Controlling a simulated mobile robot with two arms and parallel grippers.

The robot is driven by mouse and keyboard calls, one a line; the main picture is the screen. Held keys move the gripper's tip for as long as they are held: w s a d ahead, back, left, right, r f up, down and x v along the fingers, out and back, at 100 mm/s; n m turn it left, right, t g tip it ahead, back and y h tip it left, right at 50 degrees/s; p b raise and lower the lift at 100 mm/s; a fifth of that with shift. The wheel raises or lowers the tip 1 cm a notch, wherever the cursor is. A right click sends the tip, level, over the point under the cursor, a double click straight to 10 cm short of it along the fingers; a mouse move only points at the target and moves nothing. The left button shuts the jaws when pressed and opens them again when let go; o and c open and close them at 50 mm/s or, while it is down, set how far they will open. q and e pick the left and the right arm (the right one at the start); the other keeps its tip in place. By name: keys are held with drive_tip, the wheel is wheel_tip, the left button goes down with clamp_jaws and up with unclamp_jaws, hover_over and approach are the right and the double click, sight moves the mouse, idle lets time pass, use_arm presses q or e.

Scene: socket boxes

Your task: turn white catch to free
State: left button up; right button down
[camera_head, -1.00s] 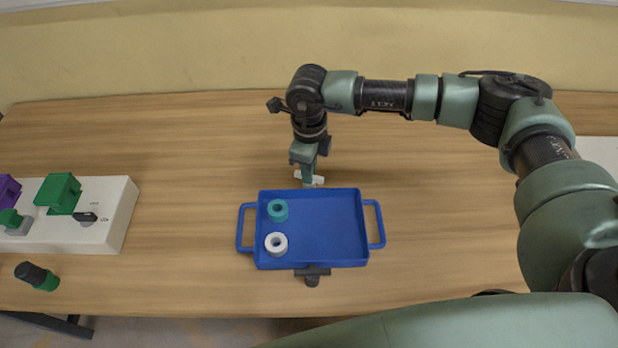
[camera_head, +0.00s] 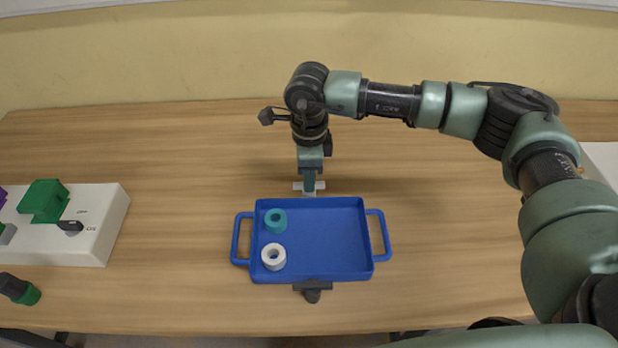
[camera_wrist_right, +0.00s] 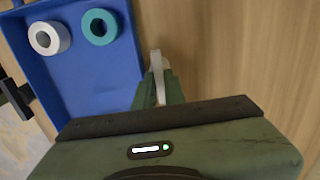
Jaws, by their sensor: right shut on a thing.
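The white catch (camera_head: 298,186) is a small bar at the back edge of the blue tray (camera_head: 335,240). It lies level, parallel to that edge. My right gripper (camera_head: 310,186) points down from above and is shut on it, hiding its middle. In the right wrist view the white catch (camera_wrist_right: 156,66) shows between the fingers of my right gripper (camera_wrist_right: 160,90), beside the tray wall. My left gripper is in neither view.
A teal ring (camera_head: 275,221) and a white ring (camera_head: 274,257) lie in the tray's left part. A dark catch (camera_head: 312,290) sits at its front edge. A white socket box (camera_head: 100,235) with green and purple blocks stands at left, near a black-and-green piece (camera_head: 20,288).

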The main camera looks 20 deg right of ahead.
drive_tip(key=shift+w, duration=0.1)
drive_tip(key=c, duration=1.5)
unclamp_jaws()
wheel_tip(320, 180, up, 8)
drive_tip(key=shift+f+b, duration=0.1)
drive_tip(key=shift+b, duration=0.65)
